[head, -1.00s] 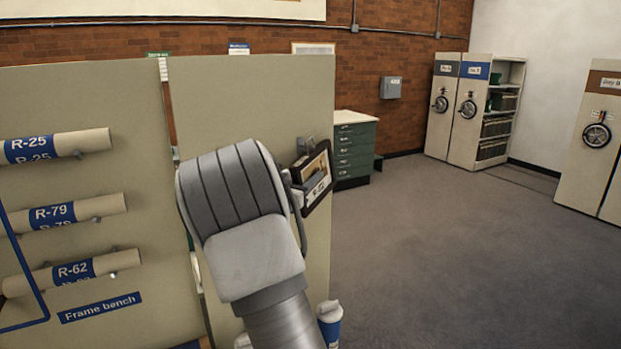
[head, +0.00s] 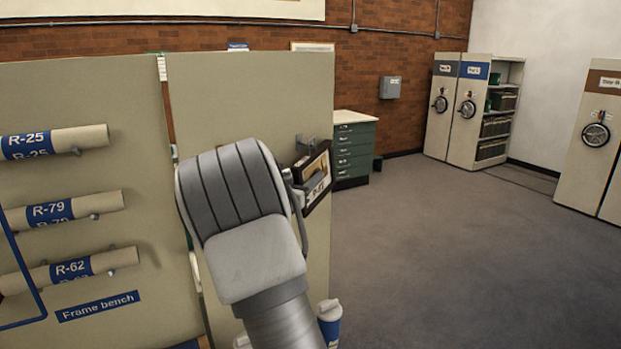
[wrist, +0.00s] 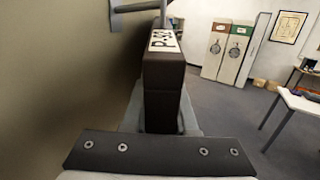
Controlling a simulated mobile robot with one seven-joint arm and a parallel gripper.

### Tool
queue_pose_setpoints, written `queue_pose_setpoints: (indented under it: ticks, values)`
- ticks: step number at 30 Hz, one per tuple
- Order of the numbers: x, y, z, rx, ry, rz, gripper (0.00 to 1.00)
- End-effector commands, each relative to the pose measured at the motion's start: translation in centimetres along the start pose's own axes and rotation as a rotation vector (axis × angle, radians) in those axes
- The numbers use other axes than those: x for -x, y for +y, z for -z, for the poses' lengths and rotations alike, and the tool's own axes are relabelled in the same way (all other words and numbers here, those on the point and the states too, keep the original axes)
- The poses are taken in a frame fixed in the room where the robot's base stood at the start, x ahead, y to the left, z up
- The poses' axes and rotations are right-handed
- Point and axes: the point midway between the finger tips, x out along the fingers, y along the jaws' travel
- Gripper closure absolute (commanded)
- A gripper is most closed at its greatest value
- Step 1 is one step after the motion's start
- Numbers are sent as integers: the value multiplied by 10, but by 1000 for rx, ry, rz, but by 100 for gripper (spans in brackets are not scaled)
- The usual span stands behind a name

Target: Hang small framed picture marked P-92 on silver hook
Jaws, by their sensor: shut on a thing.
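The small framed picture (head: 316,178) has a dark frame, and a label on it is only partly legible in the head view. My gripper (wrist: 162,112) is shut on the picture, seen edge-on in the wrist view with a white label on its top part. The picture is held upright and slightly tilted in front of the beige panel (head: 245,95). A grey metal hook (head: 306,143) sticks out from the panel just above and behind the picture; a metal bar (wrist: 138,7) also shows above it in the wrist view. Whether they touch is unclear.
Rolled tubes R-25 (head: 80,139), R-79 (head: 90,208) and R-62 (head: 100,263) rest on pegs on the left panel. A green drawer cabinet (head: 354,150) stands behind, right of the panel. A blue and white container (head: 329,325) is below. The floor to the right is clear.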

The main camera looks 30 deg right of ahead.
Motion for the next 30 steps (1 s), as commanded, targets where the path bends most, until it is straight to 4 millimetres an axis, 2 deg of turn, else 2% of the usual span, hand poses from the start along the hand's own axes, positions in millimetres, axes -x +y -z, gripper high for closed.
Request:
queue_pose_setpoints:
  ticks: [29, 30]
  values:
    - [2, -1, 9, -1, 5, -3, 100]
    - [2, -1, 9, -1, 5, -3, 68]
